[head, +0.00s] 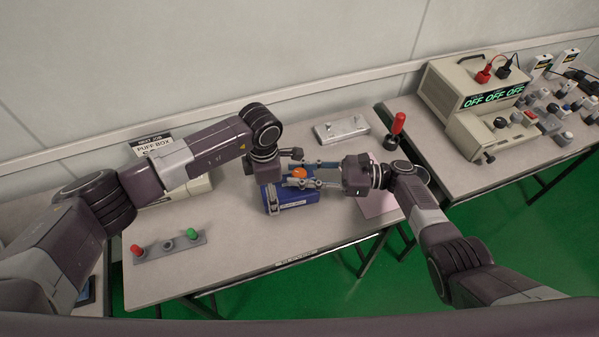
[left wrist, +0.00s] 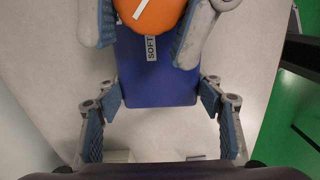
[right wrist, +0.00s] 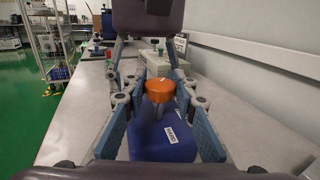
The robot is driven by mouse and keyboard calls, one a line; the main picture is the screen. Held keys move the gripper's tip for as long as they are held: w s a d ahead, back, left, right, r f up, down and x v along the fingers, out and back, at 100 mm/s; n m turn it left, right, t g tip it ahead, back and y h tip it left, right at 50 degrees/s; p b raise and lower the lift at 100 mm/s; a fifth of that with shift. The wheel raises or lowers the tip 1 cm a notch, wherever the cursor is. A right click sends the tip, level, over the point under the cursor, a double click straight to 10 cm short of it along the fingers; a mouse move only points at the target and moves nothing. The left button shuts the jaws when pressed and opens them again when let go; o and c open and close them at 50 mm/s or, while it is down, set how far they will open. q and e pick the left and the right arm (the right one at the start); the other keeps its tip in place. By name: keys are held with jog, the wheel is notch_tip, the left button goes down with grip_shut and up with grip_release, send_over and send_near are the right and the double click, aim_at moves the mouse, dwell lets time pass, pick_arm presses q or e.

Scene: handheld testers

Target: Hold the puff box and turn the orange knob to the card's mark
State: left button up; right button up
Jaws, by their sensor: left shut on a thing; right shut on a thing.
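The blue puff box (head: 297,196) stands on the middle table, with the orange knob (head: 299,172) on top. My left gripper (left wrist: 160,96) is shut on the box, one finger on each side. My right gripper (head: 302,176) is shut on the knob; its fingers flank it in the left wrist view. The card (head: 152,143) stands at the back left, reading NEXT JOB and PUFF BOX; my left arm hides much of its lower part.
A grey strip with red and green knobs (head: 168,246) lies at the front left. A grey plate (head: 341,128) and a red-handled tester (head: 396,130) are at the back right. A beige instrument (head: 478,85) stands on the right table. A beige case is partly hidden behind my left arm.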

aim_at(300, 173)
jog(key=shift+s+f+n+g, duration=0.15)
jog(key=shift+n+g, duration=0.35)
jog(key=shift+g, duration=0.3)
jog(key=o, duration=1.2)
jog(key=shift+r, duration=0.2)
jog(key=shift+r, duration=4.9)
jog(key=shift+d, duration=0.1)
